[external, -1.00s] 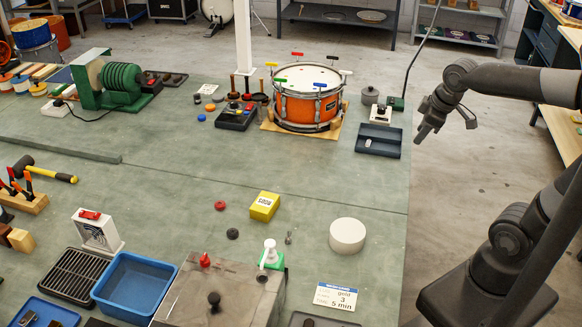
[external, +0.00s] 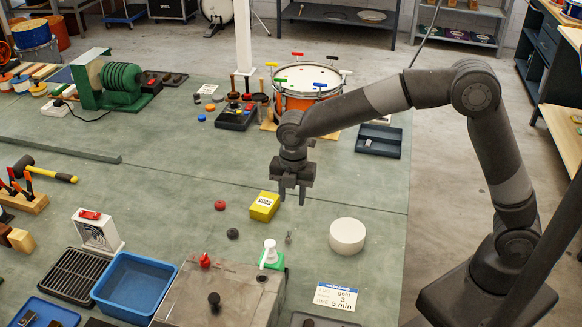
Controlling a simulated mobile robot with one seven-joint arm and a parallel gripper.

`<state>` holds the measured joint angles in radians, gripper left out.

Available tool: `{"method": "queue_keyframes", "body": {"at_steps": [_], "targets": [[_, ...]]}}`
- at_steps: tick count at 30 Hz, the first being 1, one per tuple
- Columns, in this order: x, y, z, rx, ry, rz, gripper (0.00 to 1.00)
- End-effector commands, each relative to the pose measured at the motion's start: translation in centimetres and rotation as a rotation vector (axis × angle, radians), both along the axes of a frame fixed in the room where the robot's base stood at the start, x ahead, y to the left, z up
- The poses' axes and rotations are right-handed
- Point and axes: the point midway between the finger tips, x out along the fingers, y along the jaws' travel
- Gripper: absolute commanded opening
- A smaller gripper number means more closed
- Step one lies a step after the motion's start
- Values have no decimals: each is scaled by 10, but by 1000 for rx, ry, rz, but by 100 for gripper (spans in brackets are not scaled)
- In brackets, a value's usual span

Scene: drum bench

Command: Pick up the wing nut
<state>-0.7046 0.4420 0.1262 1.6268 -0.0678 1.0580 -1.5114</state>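A small grey metal piece (external: 289,237), which looks like the wing nut, lies on the green bench top between the green-and-white bottle and the white round block. It is too small to make out its shape clearly. My gripper (external: 292,201) points down over the bench, beside the yellow box in the picture and above the grey piece. Its two fingers are apart with nothing visible between them.
Near the grey piece are the yellow box (external: 264,206), white round block (external: 347,236), green-and-white bottle (external: 270,254) and black disc (external: 233,234). The drum (external: 296,101), partly behind my arm, and dark tray (external: 378,141) stand farther back.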

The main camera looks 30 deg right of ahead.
Motion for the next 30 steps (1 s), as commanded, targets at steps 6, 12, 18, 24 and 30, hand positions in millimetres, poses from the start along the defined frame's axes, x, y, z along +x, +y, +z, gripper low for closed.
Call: {"method": "queue_keyframes", "body": {"at_steps": [6,12,18,24,30], "targets": [[-6,22,-21,-12,18,98,36],[-7,21,-52,-14,18,99,36],[-7,21,-71,-12,17,97,36],[-12,21,-95,-14,18,98,36],[-13,20,-120,-12,17,96,36]]}}
